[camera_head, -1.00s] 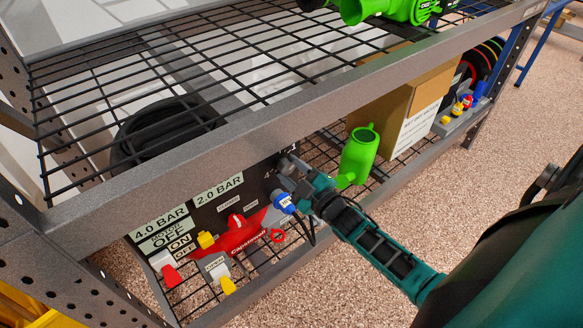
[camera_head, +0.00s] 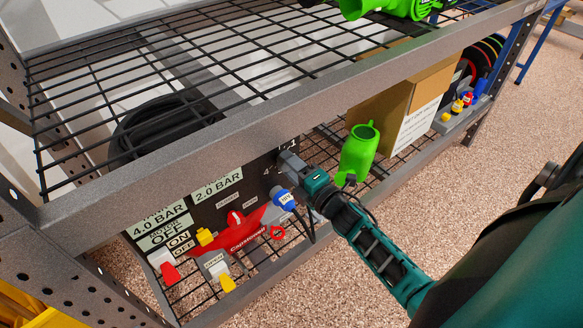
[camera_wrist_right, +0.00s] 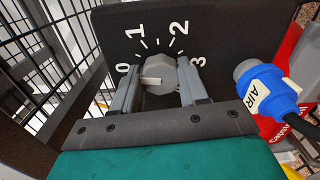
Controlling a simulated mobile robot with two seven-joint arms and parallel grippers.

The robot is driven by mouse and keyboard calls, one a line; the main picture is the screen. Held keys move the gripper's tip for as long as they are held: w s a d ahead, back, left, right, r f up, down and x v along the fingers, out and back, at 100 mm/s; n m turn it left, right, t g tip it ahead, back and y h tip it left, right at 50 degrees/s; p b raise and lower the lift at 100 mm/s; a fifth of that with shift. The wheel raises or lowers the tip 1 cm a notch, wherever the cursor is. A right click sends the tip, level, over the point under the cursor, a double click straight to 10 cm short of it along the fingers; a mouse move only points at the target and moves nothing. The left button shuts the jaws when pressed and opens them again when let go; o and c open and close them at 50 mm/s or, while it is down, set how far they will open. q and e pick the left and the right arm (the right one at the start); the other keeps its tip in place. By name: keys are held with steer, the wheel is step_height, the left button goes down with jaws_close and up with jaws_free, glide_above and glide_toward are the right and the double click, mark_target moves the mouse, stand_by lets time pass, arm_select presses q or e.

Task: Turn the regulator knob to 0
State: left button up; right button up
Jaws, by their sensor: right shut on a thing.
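The regulator knob (camera_wrist_right: 159,70) is a grey faceted knob on a dark panel, with white 0, 1, 2 and 3 marked around it. Its white pointer mark lies toward the left, close to the 0 side of the dial. My right gripper (camera_wrist_right: 157,82) has one finger on each side of the knob and is shut on it. In the head view my right gripper (camera_head: 290,170) is at the right end of the panel (camera_head: 232,202) and hides the knob. My left gripper is in neither view.
A blue AIR plug (camera_head: 284,199) with a black cable sits close beside the gripper; it also shows in the wrist view (camera_wrist_right: 262,88). The upper shelf's steel beam (camera_head: 250,112) runs above the arm.

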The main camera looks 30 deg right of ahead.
steer(key=shift+n, duration=0.9)
steer(key=o, duration=1.1)
steer(key=shift+c, duration=0.2)
steer(key=s+d, duration=0.1)
steer(key=s, duration=1.2)
steer(key=shift+p, duration=0.35)
steer(key=shift+w, duration=0.1)
steer(key=shift+r, duration=0.1)
